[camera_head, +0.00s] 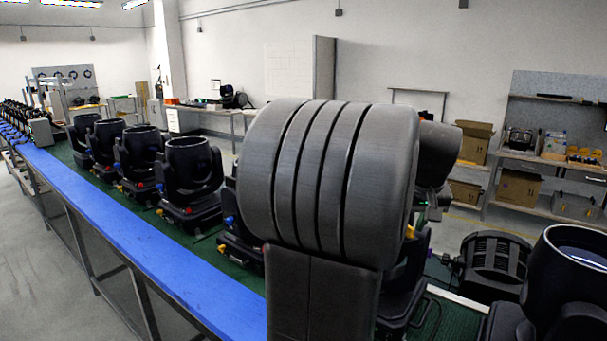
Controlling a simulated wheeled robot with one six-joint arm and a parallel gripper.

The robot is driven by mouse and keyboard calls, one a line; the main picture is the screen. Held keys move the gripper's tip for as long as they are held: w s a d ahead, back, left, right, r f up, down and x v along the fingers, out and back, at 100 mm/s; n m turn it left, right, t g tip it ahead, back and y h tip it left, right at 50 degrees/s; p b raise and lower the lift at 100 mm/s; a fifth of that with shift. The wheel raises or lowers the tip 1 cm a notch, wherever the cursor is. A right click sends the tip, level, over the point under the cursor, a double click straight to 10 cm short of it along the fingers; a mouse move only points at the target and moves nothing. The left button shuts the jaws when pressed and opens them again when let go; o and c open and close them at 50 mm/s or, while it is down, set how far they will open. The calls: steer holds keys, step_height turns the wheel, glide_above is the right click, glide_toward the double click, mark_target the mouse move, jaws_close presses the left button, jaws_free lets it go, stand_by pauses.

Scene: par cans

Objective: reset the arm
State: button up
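My gripper is not in view, so whether it is open or shut does not show. A large grey rounded body with dark grooves, on a flat-sided post, fills the middle of the head view very close to the camera. It looks like part of my own arm, but I cannot be sure. It hides part of the bench behind it. Black stage lights stand upright in a row on the green bench top; the nearest fully visible one is a black light (190,180) left of the grey body.
A blue strip (130,228) runs along the bench's front edge. At the right, a large black light (565,275) and a ribbed black unit (494,263) stand close by. Shelves with cardboard boxes (474,142) stand behind. The grey floor (40,260) at the left is clear.

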steer(key=m+h, duration=0.1)
steer(key=m, duration=0.2)
steer(key=m+g+h, duration=0.1)
steer(key=m, duration=0.2)
steer(key=shift+a+m+b, duration=0.15)
steer(key=shift+m+b, duration=0.15)
steer(key=shift+b, duration=0.1)
steer(key=m, duration=0.2)
steer(key=m+g+h, duration=0.1)
steer(key=m, duration=0.2)
steer(key=shift+w+a+g+h+b, duration=0.1)
steer(key=shift+w+g+h+b, duration=0.1)
steer(key=shift+g+h+b, duration=0.1)
steer(key=shift+m+g, duration=0.3)
steer(key=shift+m, duration=0.6)
steer(key=shift+s, duration=0.1)
